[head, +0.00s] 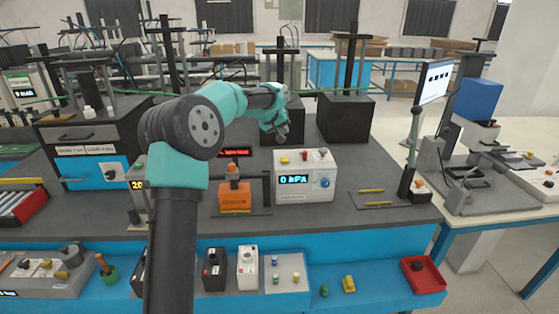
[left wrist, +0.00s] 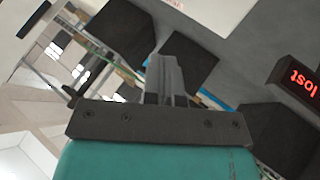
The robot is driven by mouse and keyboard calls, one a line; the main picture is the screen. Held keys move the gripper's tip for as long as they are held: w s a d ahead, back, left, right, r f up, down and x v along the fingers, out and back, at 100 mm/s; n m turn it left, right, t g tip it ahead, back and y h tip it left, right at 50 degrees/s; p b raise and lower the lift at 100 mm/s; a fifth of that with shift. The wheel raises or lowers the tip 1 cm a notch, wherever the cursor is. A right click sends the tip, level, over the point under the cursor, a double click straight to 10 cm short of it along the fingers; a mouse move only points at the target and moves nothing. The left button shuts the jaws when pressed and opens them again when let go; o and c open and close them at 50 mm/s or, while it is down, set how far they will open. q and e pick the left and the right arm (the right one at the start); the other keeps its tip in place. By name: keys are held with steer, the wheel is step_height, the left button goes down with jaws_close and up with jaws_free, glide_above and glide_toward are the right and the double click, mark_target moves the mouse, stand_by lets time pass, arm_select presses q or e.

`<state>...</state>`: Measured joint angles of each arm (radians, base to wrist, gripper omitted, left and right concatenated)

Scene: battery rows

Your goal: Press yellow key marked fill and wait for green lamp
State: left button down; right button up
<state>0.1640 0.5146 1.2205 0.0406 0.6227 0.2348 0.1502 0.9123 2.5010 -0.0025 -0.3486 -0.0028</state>
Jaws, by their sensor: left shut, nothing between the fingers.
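A white box (head: 318,187) with a blue-lit display reading 0 kPa (head: 294,180) stands on the dark bench, right of centre in the head view. A yellow key (head: 285,160) sits at the left of its top, with a red one (head: 304,155) and another small part to the right. Markings on the keys are too small to read, and I see no clearly lit green lamp on the box. My left gripper (head: 282,136) is shut and empty, above and behind the yellow key and apart from it. Its closed fingers show in the left wrist view (left wrist: 163,65).
An orange block (head: 235,200) stands under a dark frame left of the white box. A red-lettered display (head: 235,153) is behind it. Two yellow rods (head: 372,191) lie at the right.

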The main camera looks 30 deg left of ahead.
mark_target(283, 159)
arm_select(q)
steer(key=shift+f, duration=0.1)
steer(key=shift+f, duration=4.35)
steer(key=shift+f, duration=0.1)
steer(key=shift+f, duration=0.3)
steer(key=shift+f, duration=0.45)
steer(key=shift+r, duration=0.85)
steer(key=shift+r, duration=2.5)
